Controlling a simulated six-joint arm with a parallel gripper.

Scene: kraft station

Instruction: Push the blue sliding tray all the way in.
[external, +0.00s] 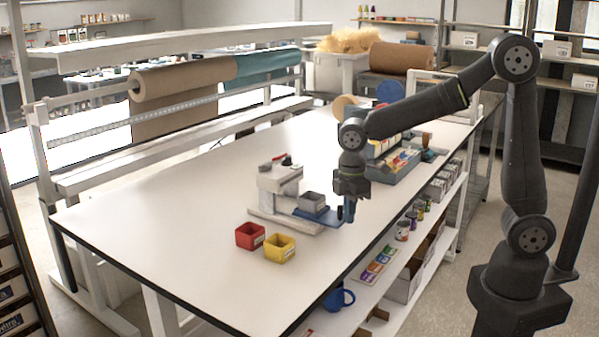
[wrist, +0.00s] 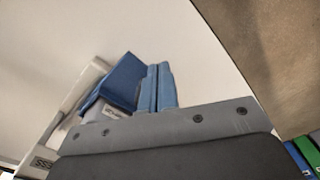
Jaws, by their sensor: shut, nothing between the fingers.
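The blue sliding tray (external: 325,217) sticks out to the right from a white and grey station on the table. A grey bin (external: 312,202) stands on it. My gripper (external: 347,213) is shut and empty, its blue fingers pointing down just beyond the tray's outer right end. In the wrist view the two fingers (wrist: 157,88) are together, close beside the blue tray (wrist: 124,75). I cannot tell whether they touch it. The lower part of the wrist view is hidden by my gripper body.
A grey organiser (external: 393,165) with coloured items is behind my gripper. The white table (external: 190,230) is clear at left; its right edge is near my gripper.

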